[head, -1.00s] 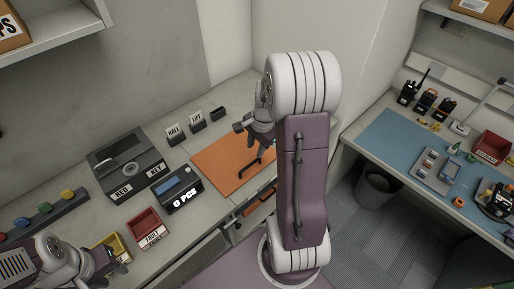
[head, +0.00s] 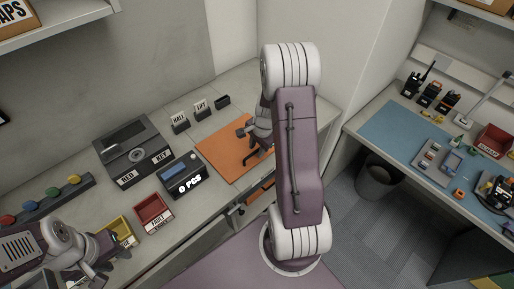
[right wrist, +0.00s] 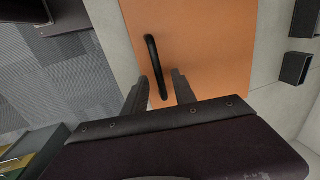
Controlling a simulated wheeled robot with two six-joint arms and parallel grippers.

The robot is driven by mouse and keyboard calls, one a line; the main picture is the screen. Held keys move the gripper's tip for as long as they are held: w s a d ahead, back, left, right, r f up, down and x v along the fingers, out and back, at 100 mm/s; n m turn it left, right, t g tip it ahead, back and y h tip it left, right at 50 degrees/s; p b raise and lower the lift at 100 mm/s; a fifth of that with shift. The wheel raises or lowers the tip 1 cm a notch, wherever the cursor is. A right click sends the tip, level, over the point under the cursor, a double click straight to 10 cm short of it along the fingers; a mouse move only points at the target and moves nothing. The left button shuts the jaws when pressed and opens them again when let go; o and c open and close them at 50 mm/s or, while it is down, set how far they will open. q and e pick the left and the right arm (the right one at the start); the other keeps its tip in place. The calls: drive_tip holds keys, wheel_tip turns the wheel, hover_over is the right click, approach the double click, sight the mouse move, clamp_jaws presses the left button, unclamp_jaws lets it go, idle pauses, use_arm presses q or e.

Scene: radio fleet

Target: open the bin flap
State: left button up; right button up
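The bin flap (head: 222,150) is a flat orange panel in the left bench top, lying level with it. Its black bar handle (head: 251,156) also shows in the right wrist view (right wrist: 152,55). My right gripper (head: 249,141) is over the flap. In the right wrist view its two fingers (right wrist: 160,92) are apart, with the near end of the handle between them; I cannot tell if they touch it. My right arm hides the flap's right part in the head view. My left gripper (head: 112,260) is at the lower left, away from the flap; its fingers are unclear.
HALT (head: 180,122) and LIFT (head: 202,109) blocks stand behind. A waste bin (head: 379,174) stands right.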

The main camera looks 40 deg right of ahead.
clamp_jaws()
idle(1.3)
